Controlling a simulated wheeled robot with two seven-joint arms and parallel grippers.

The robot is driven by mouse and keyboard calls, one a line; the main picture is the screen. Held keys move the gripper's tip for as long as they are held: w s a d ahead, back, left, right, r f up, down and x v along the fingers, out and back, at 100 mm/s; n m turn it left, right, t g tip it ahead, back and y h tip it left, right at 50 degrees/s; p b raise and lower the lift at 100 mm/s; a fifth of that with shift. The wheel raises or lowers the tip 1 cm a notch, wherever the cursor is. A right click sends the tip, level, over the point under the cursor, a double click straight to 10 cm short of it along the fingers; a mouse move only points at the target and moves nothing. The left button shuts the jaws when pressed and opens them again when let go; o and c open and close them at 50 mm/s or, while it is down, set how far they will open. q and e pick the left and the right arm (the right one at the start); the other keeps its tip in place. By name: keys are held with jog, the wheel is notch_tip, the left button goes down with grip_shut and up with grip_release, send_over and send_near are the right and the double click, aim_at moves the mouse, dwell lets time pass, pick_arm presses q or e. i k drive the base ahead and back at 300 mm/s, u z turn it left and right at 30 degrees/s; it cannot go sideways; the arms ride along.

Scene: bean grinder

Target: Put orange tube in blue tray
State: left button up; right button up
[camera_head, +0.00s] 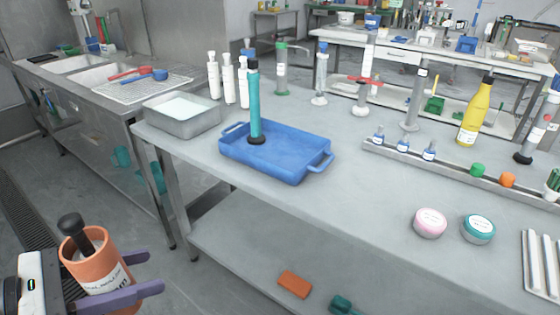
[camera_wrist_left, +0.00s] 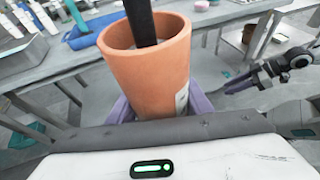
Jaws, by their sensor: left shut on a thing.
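The orange tube (camera_head: 97,265) is a wide, open-topped orange cylinder with a white label. A dark rod with a rounded knob stands in it. My left gripper (camera_head: 135,290) is shut around the tube with its purple fingers, in the lower left of the head view, off the table and below its top. The tube fills the middle of the left wrist view (camera_wrist_left: 150,75), roughly upright. The blue tray (camera_head: 228,155) lies on the table, up and right of my gripper. A tall teal tube (camera_head: 254,105) with black ends stands in it. A dark jointed arm part (camera_wrist_left: 275,72) shows at the right of the wrist view.
A grey metal basin (camera_head: 205,122) and white bottles (camera_head: 228,80) stand beside the tray. The table's near left edge and leg lie between my gripper and the tray. A pink jar (camera_head: 430,223) and a teal jar (camera_head: 479,229) sit at right. The table middle is clear.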

aim_at(273, 153)
jog(key=z, duration=0.65)
jog(key=i, duration=1)
